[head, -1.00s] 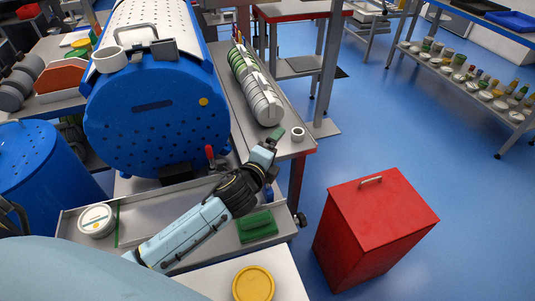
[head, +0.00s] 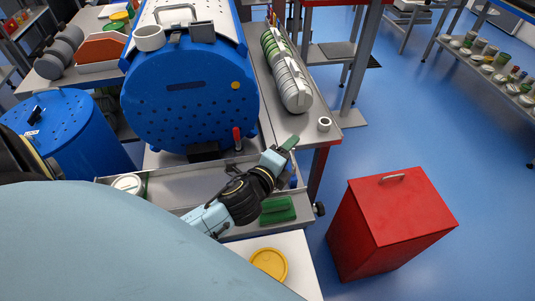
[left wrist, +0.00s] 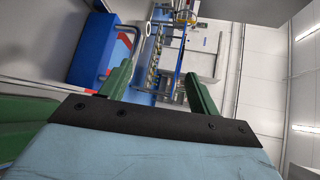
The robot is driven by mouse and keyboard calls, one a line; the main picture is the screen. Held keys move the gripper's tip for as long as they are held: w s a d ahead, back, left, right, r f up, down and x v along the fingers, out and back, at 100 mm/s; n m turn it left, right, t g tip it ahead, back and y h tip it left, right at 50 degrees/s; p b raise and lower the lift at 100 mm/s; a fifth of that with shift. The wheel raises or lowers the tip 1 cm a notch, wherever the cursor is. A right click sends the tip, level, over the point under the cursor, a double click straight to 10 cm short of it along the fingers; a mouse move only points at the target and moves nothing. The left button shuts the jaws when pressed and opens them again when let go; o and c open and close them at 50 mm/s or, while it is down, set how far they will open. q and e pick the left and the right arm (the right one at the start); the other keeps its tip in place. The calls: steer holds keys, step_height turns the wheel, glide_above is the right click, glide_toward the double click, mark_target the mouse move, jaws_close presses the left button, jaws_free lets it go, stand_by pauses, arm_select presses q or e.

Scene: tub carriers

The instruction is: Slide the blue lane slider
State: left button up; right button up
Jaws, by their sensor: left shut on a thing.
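My left gripper (head: 288,146), with green fingers, reaches across the grey tray (head: 165,192) to its right end, in front of the blue perforated drum. It is shut on what I take to be the blue lane slider (head: 293,182), of which a small blue part shows just below the wrist. The grip itself is hidden in the head view. In the left wrist view the two green fingers (left wrist: 160,85) stand apart, and what lies between them is unclear. A red upright handle (head: 237,138) stands left of the gripper. My right gripper is not in view.
The blue drum (head: 190,110) stands behind the tray. A green block (head: 277,209) lies at the tray's front right, and a white-lidded tub (head: 128,183) sits at its left. A red bin (head: 390,222) stands on the floor to the right, with open floor beyond.

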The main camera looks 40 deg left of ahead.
arm_select(q)
steer(key=shift+s+d+r, duration=0.25)
steer(key=shift+s+r, duration=0.15)
steer(key=shift+r, duration=0.15)
steer(key=c, duration=0.3)
steer(key=s, duration=0.7)
steer(key=shift+s+r+p, duration=0.15)
steer(key=shift+s+p, duration=0.2)
steer(key=shift+p, duration=0.05)
steer(key=shift+a+p, duration=0.1)
steer(key=shift+p, duration=0.25)
